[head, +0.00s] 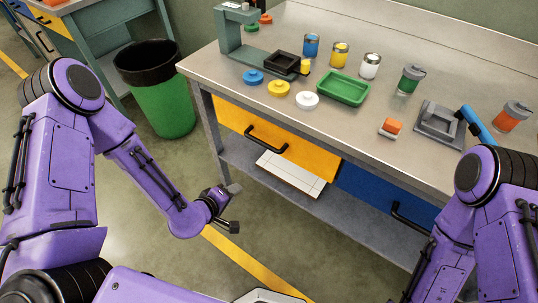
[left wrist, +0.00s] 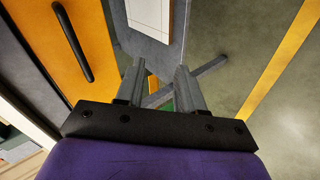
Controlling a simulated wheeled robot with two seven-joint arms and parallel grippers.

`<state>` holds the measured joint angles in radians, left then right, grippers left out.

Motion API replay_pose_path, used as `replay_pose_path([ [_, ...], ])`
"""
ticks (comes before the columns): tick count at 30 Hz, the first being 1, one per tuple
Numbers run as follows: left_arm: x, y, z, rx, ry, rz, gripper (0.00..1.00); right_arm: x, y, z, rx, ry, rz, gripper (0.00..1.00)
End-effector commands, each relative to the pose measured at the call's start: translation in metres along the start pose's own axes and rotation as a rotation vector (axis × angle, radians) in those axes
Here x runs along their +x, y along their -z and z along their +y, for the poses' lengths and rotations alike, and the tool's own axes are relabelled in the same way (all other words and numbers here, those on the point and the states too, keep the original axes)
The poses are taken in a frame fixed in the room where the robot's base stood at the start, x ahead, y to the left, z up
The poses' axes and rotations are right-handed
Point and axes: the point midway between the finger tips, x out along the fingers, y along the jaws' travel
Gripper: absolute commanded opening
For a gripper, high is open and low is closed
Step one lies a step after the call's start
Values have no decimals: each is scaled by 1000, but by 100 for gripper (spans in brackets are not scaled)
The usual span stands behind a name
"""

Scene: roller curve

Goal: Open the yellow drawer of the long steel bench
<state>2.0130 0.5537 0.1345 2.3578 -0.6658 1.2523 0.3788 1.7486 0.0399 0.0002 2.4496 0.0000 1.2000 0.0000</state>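The long steel bench (head: 300,30) has a yellow drawer (head: 310,155) under the left part of its top. The drawer front looks flush with the bench, so it appears closed. Its black bar handle (head: 265,138) also shows at the upper left of the left wrist view (left wrist: 72,42). My left gripper (head: 234,208) is in front of the bench, below and to the left of the handle, apart from it. In the left wrist view its two fingers (left wrist: 159,80) stand apart with nothing between them. My right arm is at the right edge; its gripper is out of frame.
A blue drawer (head: 375,195) sits right of the yellow one. A white panelled object (head: 290,173) lies below the yellow drawer, near the lower shelf (head: 240,155). A green bin (head: 165,105) stands left of the bench. Jars and a green tray (head: 343,88) stand on top.

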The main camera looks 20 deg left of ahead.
Motion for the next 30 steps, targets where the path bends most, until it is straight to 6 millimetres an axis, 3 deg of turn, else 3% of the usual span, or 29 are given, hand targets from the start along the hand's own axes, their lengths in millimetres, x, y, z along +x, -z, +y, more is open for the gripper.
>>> replay_pose_path([
  [1,24,11,18,-82,-144,11,38,30,-12,-3,0,1,1,52],
  [4,28,30,68,-177,-361,2,38,43,-17,-4,0,1,1,52],
  [7,26,40,93,-213,-463,-8,38,46,-18,-4,0,1,1,52],
  [11,38,42,107,-213,-478,-15,38,43,-17,-4,1,0,1,52],
  [21,101,44,138,-213,-474,-13,38,42,-17,-4,0,0,1,52],
  [30,115,44,145,-216,-473,-14,38,42,-17,-4,0,0,1,52],
])
